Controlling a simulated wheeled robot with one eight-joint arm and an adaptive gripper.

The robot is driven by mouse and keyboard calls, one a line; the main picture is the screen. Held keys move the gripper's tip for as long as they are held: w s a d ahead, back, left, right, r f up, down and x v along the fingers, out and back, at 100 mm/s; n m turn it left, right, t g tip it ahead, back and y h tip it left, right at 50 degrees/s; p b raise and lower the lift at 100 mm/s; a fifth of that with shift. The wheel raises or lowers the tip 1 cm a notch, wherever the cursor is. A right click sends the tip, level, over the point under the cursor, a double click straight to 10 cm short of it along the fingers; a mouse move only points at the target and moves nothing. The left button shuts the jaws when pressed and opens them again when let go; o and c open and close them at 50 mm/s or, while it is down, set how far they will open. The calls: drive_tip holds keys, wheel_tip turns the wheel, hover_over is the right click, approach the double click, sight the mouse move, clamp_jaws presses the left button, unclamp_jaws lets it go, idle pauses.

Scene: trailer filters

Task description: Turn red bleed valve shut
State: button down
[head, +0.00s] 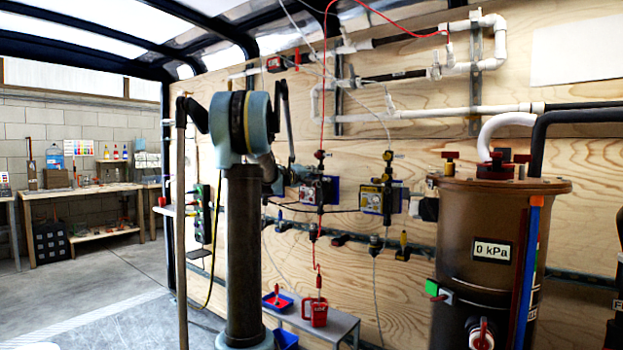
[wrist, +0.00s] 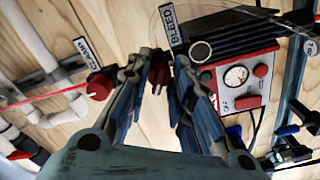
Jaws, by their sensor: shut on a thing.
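The red bleed valve handle (wrist: 158,77) shows in the wrist view, just beyond my fingertips and close to a white label (wrist: 171,24) reading BLEED. My gripper (wrist: 157,62) is shut on this red handle, with one finger on each side of it. The fingers hide much of the handle and its body, so its exact turn is hard to tell.
A second red knob (wrist: 99,88) sits left of my fingers, near another label (wrist: 87,53). In the head view, a brown tank (head: 463,226) stands at right; open floor lies left.

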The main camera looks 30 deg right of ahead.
drive_tip(key=shift+a+f, duration=0.1)
drive_tip(key=m, duration=1.1)
drive_tip(key=shift+w, duration=0.15)
drive_tip(key=shift+m, duration=0.4)
drive_tip(key=c, duration=1.4)
unclamp_jaws()
drive_tip(key=shift+w+f, duration=0.1)
drive_tip(key=shift+w, duration=0.05)
drive_tip(key=shift+a, duration=0.1)
drive_tip(key=v, duration=1.2)
